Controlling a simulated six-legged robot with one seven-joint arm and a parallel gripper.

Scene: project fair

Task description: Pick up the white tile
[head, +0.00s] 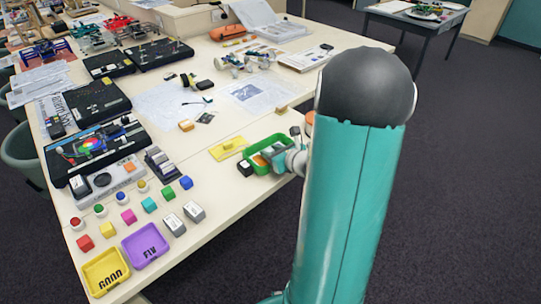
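Two small blocks with white tops and grey sides lie on the near table: one is the right block (194,211), the other the left block (174,224). I cannot tell whether either is the white tile. My gripper (283,158) is at the right edge of the table, at a green tray (249,153) with something orange and grey in it. My teal arm hides part of the gripper, and its fingers are too small to tell open from shut. I see nothing clearly held.
A yellow tray (106,273) and a purple tray (145,244) stand at the table's near end. Several coloured cubes and round buttons lie behind them. A yellow plate (229,147) lies left of the green tray. The table (228,208) is bare between the blocks and the green tray.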

